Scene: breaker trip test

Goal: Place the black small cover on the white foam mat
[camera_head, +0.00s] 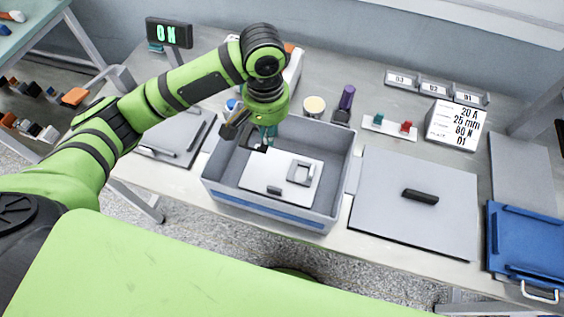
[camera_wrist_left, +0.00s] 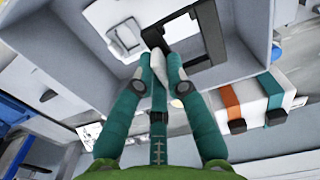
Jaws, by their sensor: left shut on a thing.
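The white foam mat (camera_head: 256,179) lies on the floor of a grey open bin (camera_head: 345,175). My left gripper (camera_head: 265,146) reaches down into the back left part of the bin, its fingers shut. In the left wrist view, the teal fingers (camera_wrist_left: 159,72) close at one corner of a black frame-like piece (camera_wrist_left: 205,81), which looks like the black small cover. A pale bit shows between the fingertips. The cover is largely hidden in the head view, and I cannot tell whether it touches the bin floor. My right gripper is out of view.
A grey square part (camera_head: 302,172) and a small dark block (camera_head: 273,190) are on the mat. The bin walls stand close around my gripper.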

